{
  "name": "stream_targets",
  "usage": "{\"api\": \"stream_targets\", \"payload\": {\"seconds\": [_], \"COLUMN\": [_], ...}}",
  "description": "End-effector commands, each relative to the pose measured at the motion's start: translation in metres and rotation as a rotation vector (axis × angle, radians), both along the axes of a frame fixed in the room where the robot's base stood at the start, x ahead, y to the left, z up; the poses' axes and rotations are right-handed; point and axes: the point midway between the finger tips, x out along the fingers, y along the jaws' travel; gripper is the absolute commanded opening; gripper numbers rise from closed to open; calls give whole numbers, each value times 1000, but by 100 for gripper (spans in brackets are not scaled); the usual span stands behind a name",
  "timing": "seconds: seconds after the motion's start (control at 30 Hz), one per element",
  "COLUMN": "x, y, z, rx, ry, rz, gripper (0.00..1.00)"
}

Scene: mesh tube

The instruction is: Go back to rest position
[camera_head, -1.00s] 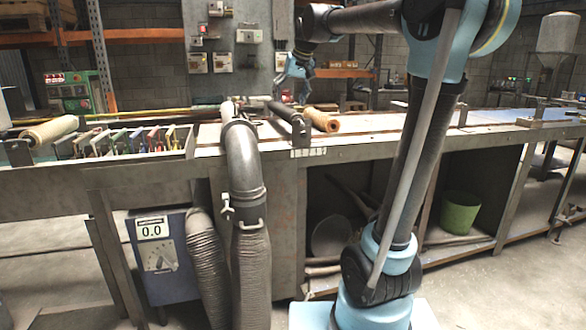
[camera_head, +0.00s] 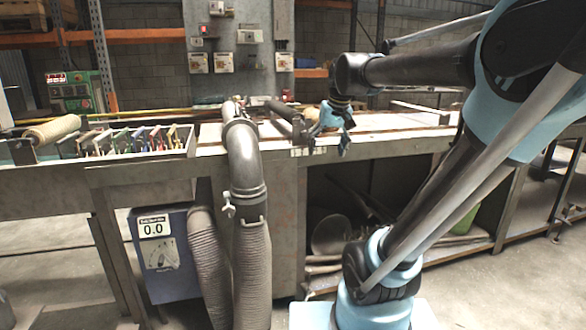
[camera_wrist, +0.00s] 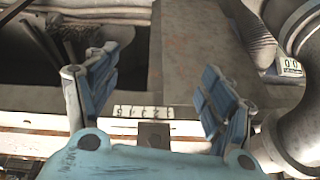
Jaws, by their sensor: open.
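My gripper (camera_head: 328,137) hangs in front of the workbench's front edge in the head view, a little right of the grey bent duct (camera_head: 243,160). In the wrist view my gripper (camera_wrist: 158,92) has its two blue-padded fingers spread wide, with nothing between them. Beyond the fingers, the wrist view shows the bench front with a numbered label (camera_wrist: 145,112). The duct also shows at the right edge of the wrist view (camera_wrist: 300,130), close to the right finger.
The workbench (camera_head: 90,178) spans the scene, with a rack of coloured pieces (camera_head: 140,142) and a roll (camera_head: 52,129) at left. A blue unit (camera_head: 160,255) stands below. The open shelf holds a round pan (camera_head: 330,235) and a green bucket (camera_head: 465,220).

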Motion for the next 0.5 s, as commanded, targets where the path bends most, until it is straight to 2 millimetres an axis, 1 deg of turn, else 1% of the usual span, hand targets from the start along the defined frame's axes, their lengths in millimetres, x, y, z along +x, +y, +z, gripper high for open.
{"api": "stream_targets", "payload": {"seconds": [0.03,0.1,0.17,0.3,0.4,0.5], "x": [-18,-40,-59,-104,-134,-160], "y": [-10,-22,-31,-50,-62,-70], "z": [-18,-41,-61,-110,-145,-177], "rx": [-8,-22,-33,-57,-74,-86], "ry": [10,24,37,67,89,108], "rz": [-13,-27,-40,-68,-89,-106], "gripper": [75,75,75,75,75,75]}}
